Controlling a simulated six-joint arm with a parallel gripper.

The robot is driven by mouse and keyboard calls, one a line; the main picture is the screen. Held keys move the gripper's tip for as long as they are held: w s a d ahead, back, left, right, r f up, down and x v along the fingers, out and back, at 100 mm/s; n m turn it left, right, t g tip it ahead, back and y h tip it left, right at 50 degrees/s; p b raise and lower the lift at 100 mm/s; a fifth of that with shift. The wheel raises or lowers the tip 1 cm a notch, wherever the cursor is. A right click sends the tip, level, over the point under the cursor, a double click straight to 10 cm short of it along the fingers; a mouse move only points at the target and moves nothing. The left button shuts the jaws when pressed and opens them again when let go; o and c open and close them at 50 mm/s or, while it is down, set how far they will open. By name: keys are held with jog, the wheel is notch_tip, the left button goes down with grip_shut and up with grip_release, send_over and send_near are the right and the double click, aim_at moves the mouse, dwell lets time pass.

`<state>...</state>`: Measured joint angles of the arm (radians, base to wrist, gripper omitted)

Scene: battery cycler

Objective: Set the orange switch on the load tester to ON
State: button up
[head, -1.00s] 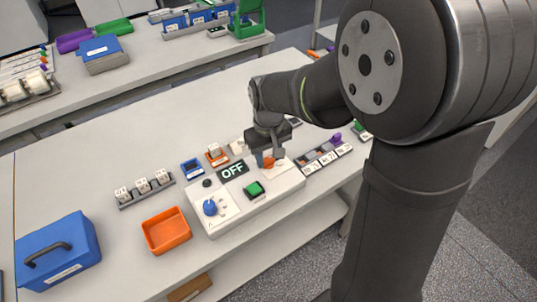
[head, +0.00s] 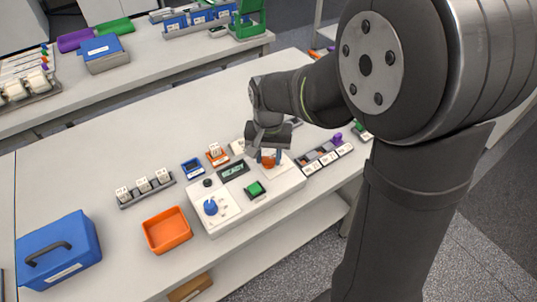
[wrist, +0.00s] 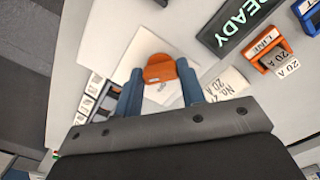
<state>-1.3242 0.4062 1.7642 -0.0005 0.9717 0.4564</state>
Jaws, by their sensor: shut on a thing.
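The load tester (head: 287,181) is a white box near the front of the bench. Its dark display (head: 233,170) reads READY, and the end of that word also shows in the wrist view (wrist: 246,27). The orange switch (head: 269,163) is a knob at the tester's right end. My gripper (head: 267,157) points down over it. In the wrist view the blue fingers (wrist: 159,78) stand on either side of the orange switch (wrist: 160,68), shut on it. The fingers partly hide the pale plate and any marks around it.
An orange tray (head: 167,230) and a blue case (head: 59,253) stand left.

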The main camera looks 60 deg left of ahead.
aim_at(268, 159)
dwell(0.4)
jog(key=o, duration=1)
notch_tip(268, 159, up, 18)
jog(key=shift+f, duration=0.25)
jog(key=shift+f, duration=0.1)
notch_tip(268, 159, down, 17)
jog(key=shift+f, duration=0.15)
dwell(0.5)
